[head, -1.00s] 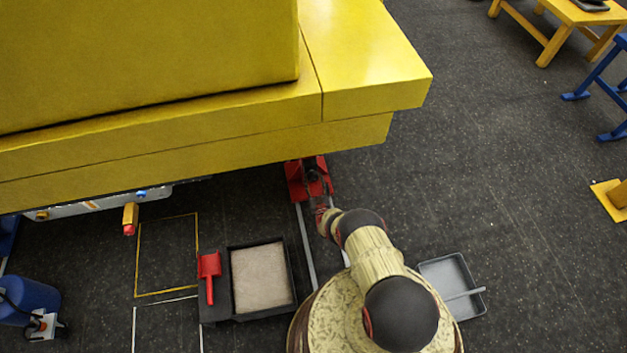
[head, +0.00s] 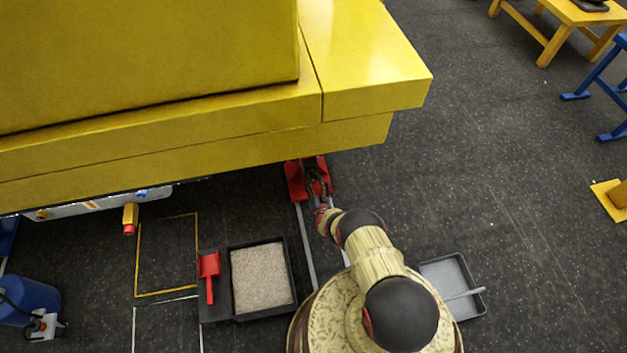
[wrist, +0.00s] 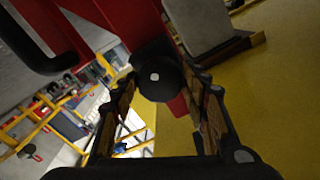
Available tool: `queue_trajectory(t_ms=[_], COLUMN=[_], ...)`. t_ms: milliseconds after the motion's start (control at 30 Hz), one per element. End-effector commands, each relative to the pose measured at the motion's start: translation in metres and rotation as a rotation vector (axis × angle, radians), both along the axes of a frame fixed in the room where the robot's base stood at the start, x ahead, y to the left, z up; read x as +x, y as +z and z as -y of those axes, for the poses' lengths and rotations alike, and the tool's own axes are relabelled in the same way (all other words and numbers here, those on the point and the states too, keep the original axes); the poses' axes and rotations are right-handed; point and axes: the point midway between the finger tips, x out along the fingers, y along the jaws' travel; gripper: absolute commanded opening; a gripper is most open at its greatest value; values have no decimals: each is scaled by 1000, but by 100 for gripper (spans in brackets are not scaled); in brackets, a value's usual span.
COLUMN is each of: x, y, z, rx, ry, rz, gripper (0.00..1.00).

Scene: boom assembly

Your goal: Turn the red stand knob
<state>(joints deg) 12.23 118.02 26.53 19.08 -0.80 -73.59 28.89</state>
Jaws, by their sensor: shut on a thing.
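The red stand (head: 294,182) is on the dark floor under the edge of the yellow boom. In the wrist view, a round black knob (wrist: 158,84) with a pale centre sits in front of the red body (wrist: 138,22) of the stand. My gripper (wrist: 160,88) has one finger on each side of the knob and is shut on it. In the head view, my gripper (head: 317,189) is at the front of the stand, and the knob is too small and covered to make out.
The yellow boom (head: 365,75) overhangs the stand closely. A black tray of grit (head: 292,270) and a red scoop (head: 209,270) are left of my arm. A grey pan (head: 440,270) lies to its right.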

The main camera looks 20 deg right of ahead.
Motion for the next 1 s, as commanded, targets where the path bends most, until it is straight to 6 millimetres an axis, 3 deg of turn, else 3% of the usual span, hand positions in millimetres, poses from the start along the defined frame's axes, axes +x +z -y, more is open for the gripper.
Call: queue_trajectory(t_ms=[1000], x=[1], y=[0], z=[0], rx=[917], ry=[0], rz=[187], gripper=[19])
